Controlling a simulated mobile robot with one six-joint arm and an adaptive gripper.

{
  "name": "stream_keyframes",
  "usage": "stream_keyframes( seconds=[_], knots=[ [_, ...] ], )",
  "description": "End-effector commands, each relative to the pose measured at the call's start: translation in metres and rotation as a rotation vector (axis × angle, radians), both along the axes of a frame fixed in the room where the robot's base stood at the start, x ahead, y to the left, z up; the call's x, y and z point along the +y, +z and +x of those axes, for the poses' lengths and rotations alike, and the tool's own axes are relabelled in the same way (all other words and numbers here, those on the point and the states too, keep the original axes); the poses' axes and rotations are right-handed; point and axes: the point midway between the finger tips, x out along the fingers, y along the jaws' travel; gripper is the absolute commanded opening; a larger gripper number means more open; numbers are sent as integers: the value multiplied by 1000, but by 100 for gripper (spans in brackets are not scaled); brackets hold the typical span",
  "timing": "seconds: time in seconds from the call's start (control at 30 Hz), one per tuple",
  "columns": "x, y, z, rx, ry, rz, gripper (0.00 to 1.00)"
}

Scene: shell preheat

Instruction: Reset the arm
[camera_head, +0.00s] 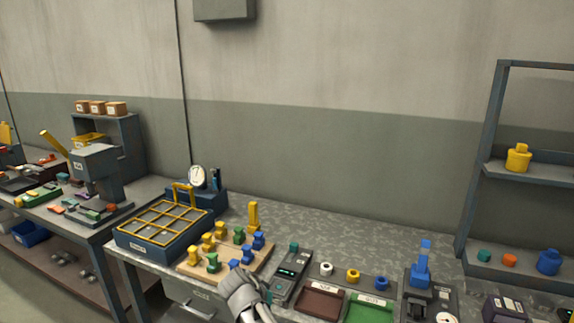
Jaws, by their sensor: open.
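My gripper (240,282) is at the bottom centre, over the front edge of the grey bench. Its arm link reaches down out of the picture. It is open, and I see nothing held in it, though its fingertips are small and partly hidden. Just beyond it is a wooden board (190,267) with yellow, green and blue pegs. A blue peg (234,264) stands close to the gripper; I cannot tell whether they touch.
Left of the board is a blue box with a yellow grid (160,224). To the right are a dark device (291,272), a red tray (318,303), a green tray (368,308) and a blue-topped press (420,270).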

Motion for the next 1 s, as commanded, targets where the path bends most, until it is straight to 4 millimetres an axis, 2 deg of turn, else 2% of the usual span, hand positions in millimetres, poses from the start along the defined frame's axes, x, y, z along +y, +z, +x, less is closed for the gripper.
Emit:
stream_keyframes(
  seconds=[0.03, 0.1, 0.5, 0.8, 1.0],
  knots=[
    [-17, 2, -4, 34, -4, 9, 78],
    [-35, 1, -7, 83, 3, 25, 78],
    [-123, 2, -39, 317, 64, 160, 78],
    [-175, 9, -69, 435, 146, 300, 78],
    [-199, 15, -87, 474, 204, 386, 78]
  ],
)
